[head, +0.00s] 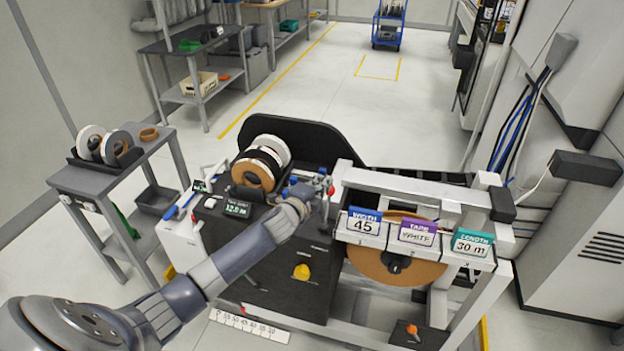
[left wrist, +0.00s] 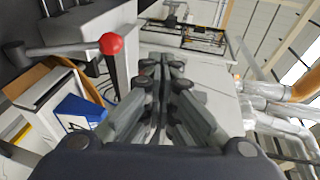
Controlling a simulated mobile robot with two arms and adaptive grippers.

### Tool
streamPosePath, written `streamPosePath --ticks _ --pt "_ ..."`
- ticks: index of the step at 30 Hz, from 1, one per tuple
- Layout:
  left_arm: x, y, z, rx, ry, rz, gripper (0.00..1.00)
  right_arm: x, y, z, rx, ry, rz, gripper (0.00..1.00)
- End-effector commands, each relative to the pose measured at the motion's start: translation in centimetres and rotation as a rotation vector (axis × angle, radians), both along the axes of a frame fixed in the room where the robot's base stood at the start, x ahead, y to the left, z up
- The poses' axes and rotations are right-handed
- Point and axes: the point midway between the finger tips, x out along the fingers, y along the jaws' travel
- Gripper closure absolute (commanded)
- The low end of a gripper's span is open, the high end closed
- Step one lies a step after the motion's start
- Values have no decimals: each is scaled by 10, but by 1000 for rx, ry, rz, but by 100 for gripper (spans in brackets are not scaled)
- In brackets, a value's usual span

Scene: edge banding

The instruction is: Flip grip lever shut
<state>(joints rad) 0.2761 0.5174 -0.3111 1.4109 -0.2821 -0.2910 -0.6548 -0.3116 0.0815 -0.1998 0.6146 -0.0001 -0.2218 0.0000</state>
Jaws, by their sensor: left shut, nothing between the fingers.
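The grip lever shows in the left wrist view as a grey arm with a red ball knob (left wrist: 110,43), pointing right at the upper left. In the head view a small red knob (head: 331,190) sits at the machine's center, just right of my left gripper (head: 318,188). In the left wrist view my left gripper (left wrist: 161,66) is shut and empty, its fingers together. The knob is to the left of the fingertips, apart from them in the picture. In the head view my wrist hides part of the mechanism around the lever. My right gripper is in neither view.
A large tape roll (head: 393,268) hangs behind the signs (head: 417,233) on the machine's right frame. Smaller rolls (head: 259,166) stand left of my gripper. A yellow knob (head: 301,272) is on the dark panel. A grey side table (head: 110,170) stands left; open floor lies behind.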

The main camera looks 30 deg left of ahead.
Motion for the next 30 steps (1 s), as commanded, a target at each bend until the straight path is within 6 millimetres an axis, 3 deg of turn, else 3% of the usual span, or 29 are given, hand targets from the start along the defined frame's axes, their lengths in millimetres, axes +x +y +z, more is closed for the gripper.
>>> streamPosePath --ticks 12,22,30 --pt "-39 2 41 1 0 0 100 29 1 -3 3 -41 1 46" --pt "-47 3 50 0 0 1 100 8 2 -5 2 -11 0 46" --pt "-47 3 50 0 0 1 100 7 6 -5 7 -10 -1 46"
